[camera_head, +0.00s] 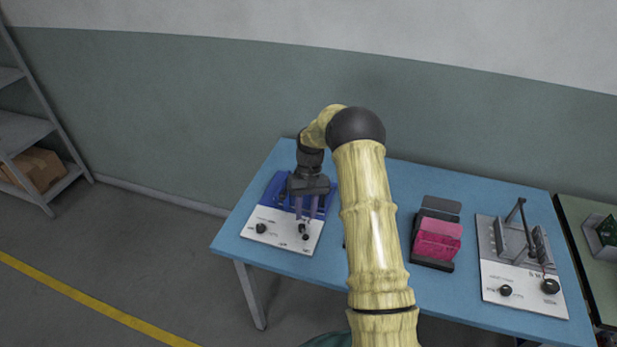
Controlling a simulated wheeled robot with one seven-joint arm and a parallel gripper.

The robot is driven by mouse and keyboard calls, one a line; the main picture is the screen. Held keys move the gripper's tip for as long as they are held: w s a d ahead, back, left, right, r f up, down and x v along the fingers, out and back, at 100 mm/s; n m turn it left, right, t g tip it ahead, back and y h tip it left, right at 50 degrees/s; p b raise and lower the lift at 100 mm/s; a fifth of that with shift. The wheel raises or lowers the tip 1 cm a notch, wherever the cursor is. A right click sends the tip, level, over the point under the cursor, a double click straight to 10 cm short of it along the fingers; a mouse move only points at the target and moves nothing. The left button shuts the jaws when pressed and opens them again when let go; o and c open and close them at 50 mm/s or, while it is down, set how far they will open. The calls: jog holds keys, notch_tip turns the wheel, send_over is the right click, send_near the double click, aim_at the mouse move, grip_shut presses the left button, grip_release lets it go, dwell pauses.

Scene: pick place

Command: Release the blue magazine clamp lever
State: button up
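The blue magazine fixture (268,193) stands on the left part of the blue table, with a white front plate (277,236). The plate carries a black knob (261,228) on its left and small black lever parts (304,231) on its right. My gripper (305,212) points down over the right side of this fixture, its fingers close to the black lever parts. The fingers look a little apart, but I cannot tell whether they touch or hold the lever. My gripper and wrist hide part of the blue fixture.
My arm crosses the middle of the table (400,190). A pink box in a black holder (437,240) stands right of it. A grey fixture (512,247) with an upright lever and black knobs is at the table's right. Another table (590,215) adjoins at far right.

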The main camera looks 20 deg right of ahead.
jog(key=v, duration=1.1)
jog(key=shift+w+r, duration=0.2)
jog(key=shift+r, duration=0.15)
jog(key=shift+d, duration=0.15)
jog(key=s+a+r+t+h+p, duration=0.1)
jog(key=s+a+r+t, duration=0.15)
jog(key=s, duration=0.25)
jog(key=s+a+r+t+h+p, duration=0.1)
jog(key=s+a+r+p, duration=0.15)
jog(key=s+r, duration=0.2)
jog(key=s+a+r+t+p, duration=0.1)
jog(key=s+a+t, duration=0.1)
jog(key=s, duration=1.5)
jog(key=shift+s+r+t, duration=0.25)
jog(key=shift+r+t, duration=0.1)
jog(key=shift+t, duration=0.4)
jog(key=shift+a, duration=0.1)
